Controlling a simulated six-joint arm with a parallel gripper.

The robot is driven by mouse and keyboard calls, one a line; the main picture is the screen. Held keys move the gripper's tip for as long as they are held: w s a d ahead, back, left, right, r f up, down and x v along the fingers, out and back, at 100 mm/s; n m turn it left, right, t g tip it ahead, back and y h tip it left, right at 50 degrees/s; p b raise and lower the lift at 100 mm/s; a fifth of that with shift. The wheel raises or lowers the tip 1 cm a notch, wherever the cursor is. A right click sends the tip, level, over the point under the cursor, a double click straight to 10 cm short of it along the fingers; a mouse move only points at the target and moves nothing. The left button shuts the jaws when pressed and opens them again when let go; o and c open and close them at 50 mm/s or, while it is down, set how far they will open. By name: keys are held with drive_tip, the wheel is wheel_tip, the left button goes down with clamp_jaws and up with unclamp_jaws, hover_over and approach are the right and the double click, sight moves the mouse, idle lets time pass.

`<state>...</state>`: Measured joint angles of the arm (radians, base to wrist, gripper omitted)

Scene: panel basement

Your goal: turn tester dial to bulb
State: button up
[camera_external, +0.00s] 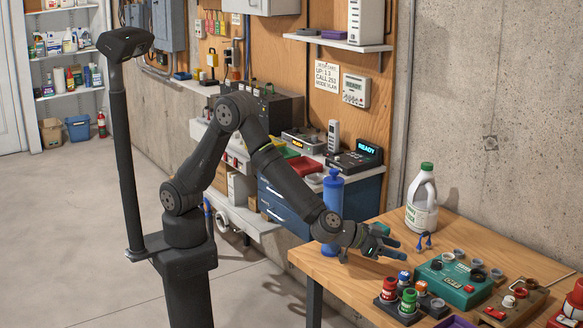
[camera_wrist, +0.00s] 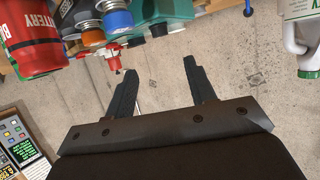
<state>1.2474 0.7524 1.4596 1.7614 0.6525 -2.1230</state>
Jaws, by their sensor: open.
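A green box (camera_external: 455,283) with dark knobs and a red button stands on the wooden bench in the external view. It looks like the tester, but I cannot read its label or its dial setting. A brown box (camera_external: 520,305) with knobs stands to its right, so which box is the tester is not certain. My gripper (camera_external: 393,243) is above the bench, left of the green box and apart from it. In the wrist view my gripper (camera_wrist: 160,72) is open, with nothing between its fingers. Part of a green body (camera_wrist: 168,12) shows at the top there.
A red battery-labelled container (camera_wrist: 32,38) shows in the wrist view.

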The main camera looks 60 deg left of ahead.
sight(436, 261)
drive_tip(key=x, duration=1.3)
drive_tip(key=shift+w, duration=0.15)
drive_tip(key=c, duration=1)
drive_tip(key=shift+o, duration=0.2)
